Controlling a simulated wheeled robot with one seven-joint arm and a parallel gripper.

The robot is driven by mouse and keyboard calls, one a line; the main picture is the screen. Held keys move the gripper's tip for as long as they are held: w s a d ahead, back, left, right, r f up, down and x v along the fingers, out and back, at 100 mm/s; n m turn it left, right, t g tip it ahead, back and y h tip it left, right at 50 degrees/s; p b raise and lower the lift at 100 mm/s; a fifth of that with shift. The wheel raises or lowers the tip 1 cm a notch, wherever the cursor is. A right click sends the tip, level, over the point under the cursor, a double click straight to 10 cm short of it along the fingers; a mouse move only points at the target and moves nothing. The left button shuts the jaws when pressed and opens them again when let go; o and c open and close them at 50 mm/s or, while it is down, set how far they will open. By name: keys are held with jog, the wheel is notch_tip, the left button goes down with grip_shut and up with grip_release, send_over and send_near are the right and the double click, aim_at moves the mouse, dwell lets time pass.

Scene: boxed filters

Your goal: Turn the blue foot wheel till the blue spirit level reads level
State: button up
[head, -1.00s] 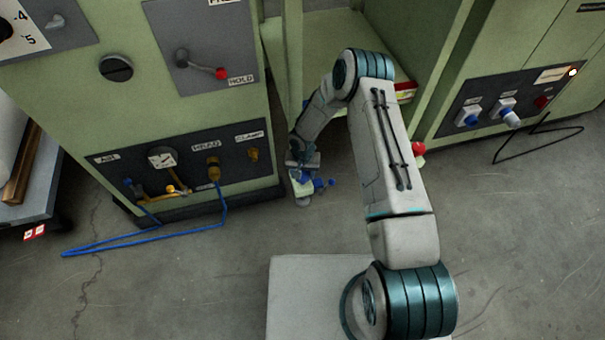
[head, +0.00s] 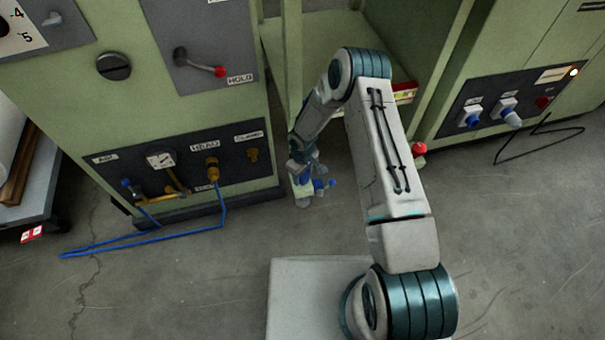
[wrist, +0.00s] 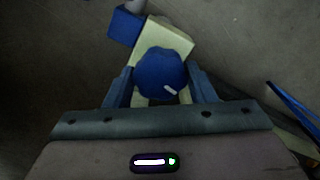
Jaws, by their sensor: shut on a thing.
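The blue foot wheel (wrist: 161,68) is in the middle of the wrist view, a round knob with a white mark near its lower edge. My gripper (wrist: 161,80) has one finger on each side of it and is shut on it. A pale green foot piece (wrist: 172,36) lies beyond the wheel, with a blue block (wrist: 125,27) at its upper left. I cannot tell whether that block is the spirit level, and no bubble can be read. In the head view my gripper (head: 302,180) is low by the floor, and small blue parts (head: 319,185) show beside it; my arm hides much there.
A green cabinet (head: 205,110) with gauge and hose fittings stands to the left. A blue hose (head: 140,238) loops over the floor. An open green bay (head: 310,45) is behind my arm. Another panel with a black cable (head: 520,143) is at right. Open floor lies in front.

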jog(key=n, duration=0.4)
jog(key=shift+w+a+n, duration=0.1)
jog(key=shift+n, duration=2.5)
jog(key=o, duration=1)
jog(key=shift+c, duration=0.2)
notch_tip(320, 180, up, 14)
jog(key=p, duration=0.5)
jog(key=shift+f, duration=0.1)
